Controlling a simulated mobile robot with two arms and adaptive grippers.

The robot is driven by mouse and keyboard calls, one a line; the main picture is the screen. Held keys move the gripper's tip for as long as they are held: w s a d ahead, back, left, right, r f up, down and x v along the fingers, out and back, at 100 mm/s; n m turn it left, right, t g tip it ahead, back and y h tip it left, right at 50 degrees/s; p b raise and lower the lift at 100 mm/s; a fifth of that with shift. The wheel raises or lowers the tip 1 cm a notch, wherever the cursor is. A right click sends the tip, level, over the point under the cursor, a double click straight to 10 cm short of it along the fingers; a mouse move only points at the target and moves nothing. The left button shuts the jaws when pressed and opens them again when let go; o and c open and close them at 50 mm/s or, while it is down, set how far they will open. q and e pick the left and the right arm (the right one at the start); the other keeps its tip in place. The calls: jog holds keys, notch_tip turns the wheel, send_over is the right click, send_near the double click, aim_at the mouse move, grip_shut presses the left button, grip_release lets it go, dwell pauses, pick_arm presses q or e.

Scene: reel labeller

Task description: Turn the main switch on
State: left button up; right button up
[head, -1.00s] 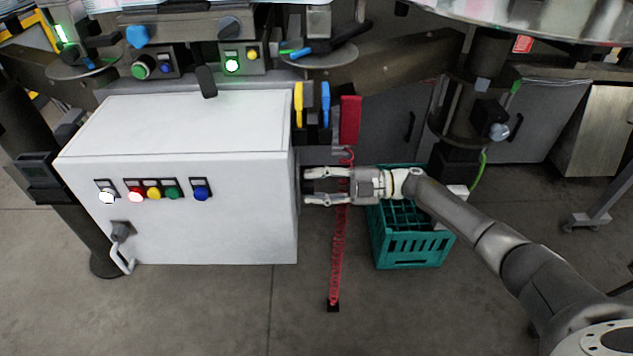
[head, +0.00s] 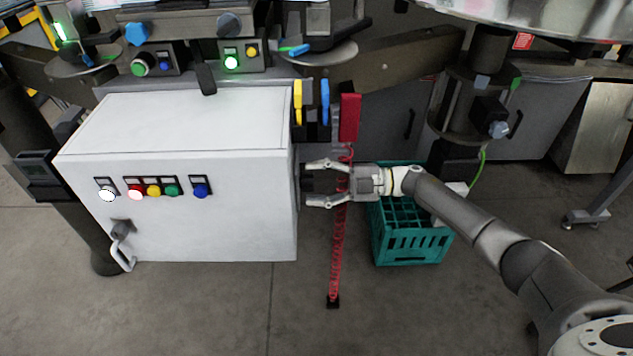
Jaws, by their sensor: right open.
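The white control cabinet (head: 230,235) stands at the left of the head view. A dark part (head: 307,180) on its right side looks like the main switch. It is seen edge-on, so its setting cannot be read. My right gripper (head: 309,183) points left at the cabinet's right side. Its fingers are open, one above and one below the dark part. Whether they touch it cannot be told. My left gripper is not in view.
A red coiled hose (head: 336,255) hangs just behind my right gripper. A teal crate (head: 410,250) stands on the floor under my right arm. The cabinet front has several coloured buttons and a grey handle (head: 121,245). Floor in front is clear.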

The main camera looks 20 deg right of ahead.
jog(key=shift+d, duration=0.1)
jog(key=v, duration=1.2)
